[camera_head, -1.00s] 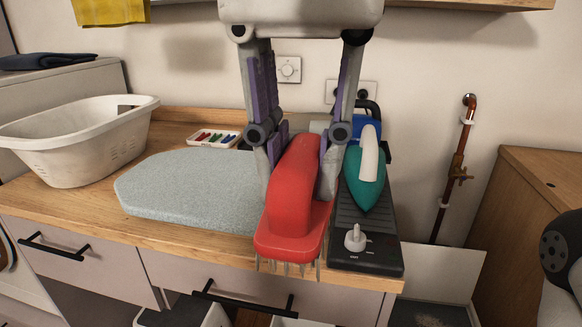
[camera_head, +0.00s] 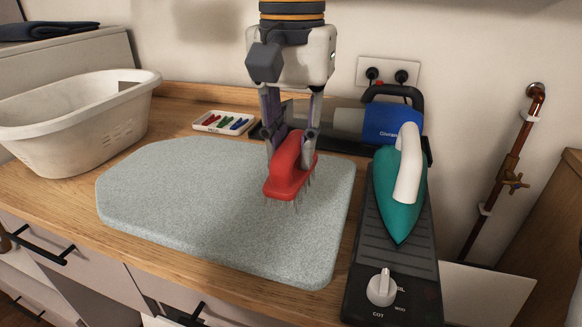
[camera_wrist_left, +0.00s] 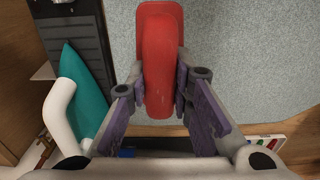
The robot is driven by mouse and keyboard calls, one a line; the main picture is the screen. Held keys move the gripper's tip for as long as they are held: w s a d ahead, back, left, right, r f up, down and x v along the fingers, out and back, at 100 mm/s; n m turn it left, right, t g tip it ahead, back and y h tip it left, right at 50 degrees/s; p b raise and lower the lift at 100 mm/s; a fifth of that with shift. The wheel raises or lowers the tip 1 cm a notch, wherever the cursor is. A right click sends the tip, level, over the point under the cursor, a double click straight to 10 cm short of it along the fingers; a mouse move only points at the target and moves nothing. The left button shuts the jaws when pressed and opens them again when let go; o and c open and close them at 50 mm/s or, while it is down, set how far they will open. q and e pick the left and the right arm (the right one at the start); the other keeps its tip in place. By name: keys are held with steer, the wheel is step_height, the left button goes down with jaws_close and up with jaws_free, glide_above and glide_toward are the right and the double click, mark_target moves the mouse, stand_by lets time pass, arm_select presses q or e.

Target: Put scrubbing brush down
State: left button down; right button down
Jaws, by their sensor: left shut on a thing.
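The red scrubbing brush (camera_head: 289,167) is in my left gripper (camera_head: 291,138), with its bristles pointing down. In the head view it appears over the right part of the grey ironing pad (camera_head: 160,190); whether the bristle tips touch the pad, I cannot tell. In the left wrist view the brush (camera_wrist_left: 160,55) lies between the two fingers of the gripper (camera_wrist_left: 160,95), which is shut on its handle. Its bristles are hidden there. My right gripper is not in view.
A teal iron (camera_head: 398,215) stands on a black unit (camera_head: 365,262) right of the pad. A blue and grey appliance (camera_head: 392,123) is behind. A tray of coloured pegs (camera_head: 222,122) and a white basket (camera_head: 75,125) are left. The pad's left half is clear.

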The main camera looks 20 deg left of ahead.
mark_target(290, 137)
arm_select(q)
steer(key=shift+w+a+f, duration=0.1)
steer(key=shift+w+f, duration=0.1)
steer(key=shift+f, duration=0.85)
steer(key=shift+w+a+f, duration=0.1)
steer(key=shift+w+f, duration=0.1)
steer(key=shift+f, duration=0.8)
steer(key=shift+f, duration=0.1)
steer(key=c, duration=1.4)
jaws_free()
steer(key=shift+c, duration=0.2)
step_height(290, 137, up, 12)
steer(key=shift+r, duration=0.1)
